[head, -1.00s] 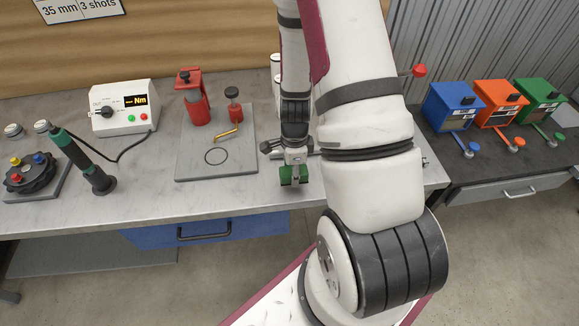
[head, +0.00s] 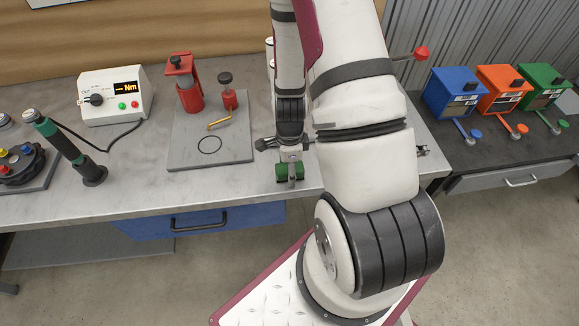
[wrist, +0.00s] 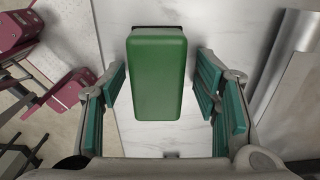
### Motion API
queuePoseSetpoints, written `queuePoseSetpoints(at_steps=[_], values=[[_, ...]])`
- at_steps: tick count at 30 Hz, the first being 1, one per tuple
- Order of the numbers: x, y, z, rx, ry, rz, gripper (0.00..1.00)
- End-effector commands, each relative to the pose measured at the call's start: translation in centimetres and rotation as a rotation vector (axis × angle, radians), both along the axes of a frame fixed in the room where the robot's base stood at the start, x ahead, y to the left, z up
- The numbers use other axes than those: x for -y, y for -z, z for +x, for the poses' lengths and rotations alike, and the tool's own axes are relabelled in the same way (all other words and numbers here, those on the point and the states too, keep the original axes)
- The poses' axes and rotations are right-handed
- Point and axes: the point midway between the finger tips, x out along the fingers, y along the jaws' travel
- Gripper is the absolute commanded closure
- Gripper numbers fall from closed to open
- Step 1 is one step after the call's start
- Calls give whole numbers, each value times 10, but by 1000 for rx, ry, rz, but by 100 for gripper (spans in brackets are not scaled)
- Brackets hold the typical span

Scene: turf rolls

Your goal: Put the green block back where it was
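The green block (head: 282,174) is at the bench's front edge side, right of the grey plate, below my gripper (head: 290,163) in the head view. In the wrist view the green block (wrist: 156,75) lies lengthwise between the teal finger pads of my gripper (wrist: 160,75). A gap shows at the right pad. My gripper is open around the block. The grey plate (head: 232,154) carries a dark ring outline (head: 210,145), with nothing standing inside it.
On the plate stand a red bottle-like holder (head: 186,90) and a smaller red piece (head: 228,94). A control box (head: 112,97) and a green-black tool (head: 72,150) are at left. Blue, orange and green boxes (head: 452,92) stand on the right bench. The bench front is mostly clear.

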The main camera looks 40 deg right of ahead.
Motion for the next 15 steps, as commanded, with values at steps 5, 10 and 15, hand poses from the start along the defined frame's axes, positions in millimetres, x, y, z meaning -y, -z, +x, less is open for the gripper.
queuePoseSetpoints(at_steps=[5, 10, 15], values=[[0, -1, 0, 1, 0, -1, 44], [0, -10, 1, 1, 0, -2, 44], [0, -31, 2, 4, 1, -3, 44]])
